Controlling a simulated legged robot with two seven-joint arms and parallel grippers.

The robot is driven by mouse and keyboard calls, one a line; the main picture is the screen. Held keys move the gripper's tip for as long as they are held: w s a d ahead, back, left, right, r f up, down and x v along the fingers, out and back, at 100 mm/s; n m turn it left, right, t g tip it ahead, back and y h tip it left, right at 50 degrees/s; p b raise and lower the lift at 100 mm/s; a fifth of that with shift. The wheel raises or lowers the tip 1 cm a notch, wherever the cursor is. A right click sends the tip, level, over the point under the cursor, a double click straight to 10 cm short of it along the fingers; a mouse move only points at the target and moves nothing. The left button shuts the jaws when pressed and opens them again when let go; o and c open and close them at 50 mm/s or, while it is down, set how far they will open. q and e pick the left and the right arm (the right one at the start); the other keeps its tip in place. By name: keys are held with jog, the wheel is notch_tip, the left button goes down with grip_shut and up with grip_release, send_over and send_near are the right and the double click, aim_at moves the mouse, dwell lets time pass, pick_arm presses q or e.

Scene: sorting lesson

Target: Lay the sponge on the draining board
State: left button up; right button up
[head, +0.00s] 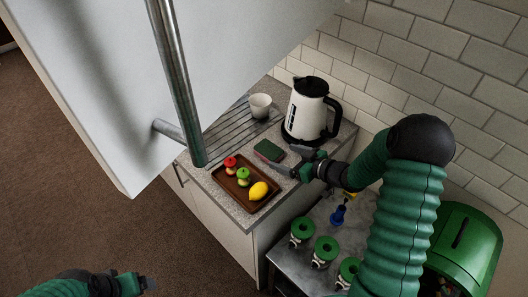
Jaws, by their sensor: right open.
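The sponge (269,150), green with a reddish edge, lies on the grey speckled counter, just right of the grooved draining board (222,133). My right gripper (284,159) is open, beside the sponge at its right end, with the fingers pointing left towards it. I cannot tell whether a finger touches the sponge. The draining board is partly hidden by the metal bar in front. My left gripper (145,284) is low at the left, over the floor and away from the counter; its jaws are too unclear to judge.
A white cup (260,105) stands at the draining board's far end. A white kettle (306,107) stands behind my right gripper. A brown tray (236,200) in front holds a lemon (258,191) and red and green fruit. A large white panel with a metal bar (178,90) hangs close at the left.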

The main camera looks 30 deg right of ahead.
aim_at(271, 151)
jog(key=x, duration=0.4)
jog(key=shift+w+d+f, duration=0.15)
jog(key=shift+d, duration=0.05)
jog(key=x, duration=0.5)
jog(key=shift+d+p, duration=0.2)
jog(key=shift+p, duration=0.1)
jog(key=shift+w+a, duration=0.1)
jog(key=shift+w, duration=0.1)
jog(key=shift+c, duration=0.4)
